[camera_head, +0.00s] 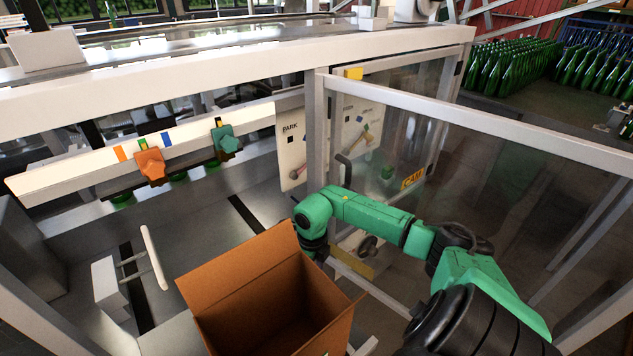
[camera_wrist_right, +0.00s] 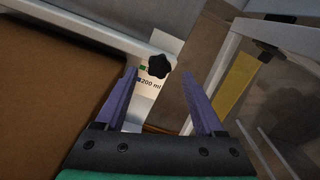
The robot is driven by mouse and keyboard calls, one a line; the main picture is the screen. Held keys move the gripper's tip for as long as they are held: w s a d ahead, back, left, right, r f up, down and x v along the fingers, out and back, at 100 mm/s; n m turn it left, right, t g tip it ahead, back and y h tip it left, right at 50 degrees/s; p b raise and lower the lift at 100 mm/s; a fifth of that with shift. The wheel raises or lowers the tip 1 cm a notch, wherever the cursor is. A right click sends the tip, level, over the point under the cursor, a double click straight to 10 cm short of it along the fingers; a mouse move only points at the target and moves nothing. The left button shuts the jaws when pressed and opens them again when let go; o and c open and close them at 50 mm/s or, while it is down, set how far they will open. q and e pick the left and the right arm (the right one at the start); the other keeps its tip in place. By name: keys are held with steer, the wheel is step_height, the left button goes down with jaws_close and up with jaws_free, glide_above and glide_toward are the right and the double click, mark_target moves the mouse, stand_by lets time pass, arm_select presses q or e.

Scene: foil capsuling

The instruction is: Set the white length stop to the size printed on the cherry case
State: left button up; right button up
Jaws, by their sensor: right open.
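My right gripper (camera_wrist_right: 158,75) is open and empty in the right wrist view, its two purple fingers apart. A black star knob (camera_wrist_right: 158,66) shows between and beyond the fingertips. Just below it, a pale plate (camera_wrist_right: 149,88) bears a green mark and the print "200 ml". In the head view my right gripper is hidden behind an open brown cardboard case (camera_head: 240,310); no print on the case is readable. A white bar (camera_head: 154,257) on rods, left of the case, may be the white length stop; I cannot tell. My left gripper is not in view.
A framed clear door (camera_head: 480,130) stands open at right, close to my right arm. A yellow panel (camera_wrist_right: 236,85) lies right of the fingers.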

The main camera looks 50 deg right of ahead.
step_height(320, 180, down, 3)
steer(key=shift+r+b, duration=0.1)
steer(key=shift+b, duration=0.3)
steer(key=shift+s+r, duration=0.1)
steer(key=shift+a, duration=0.1)
jaws_close()
stand_by(0.9)
